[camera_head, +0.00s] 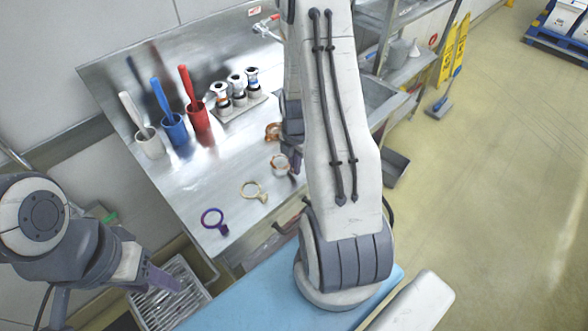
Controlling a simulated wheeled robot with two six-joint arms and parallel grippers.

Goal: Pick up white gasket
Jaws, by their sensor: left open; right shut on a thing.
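A small pale ring with a copper-brown edge, which looks like the white gasket (280,163), is at the fingertips of my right gripper (292,168), over the right part of the steel table. My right gripper points down and is shut on it; my own arm hides part of the grip. Whether the ring touches the table is too small to tell. My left gripper (168,284) is open and empty at the lower left, over a metal rack and away from the table's objects.
On the steel table (185,185) lie a purple ring clamp (212,218), a gold ring clamp (252,189) and a copper-coloured clamp (272,131). White, blue (174,128) and red (197,115) cups with brushes stand behind, beside a bottle tray (238,104). A slotted metal rack (190,272) is below.

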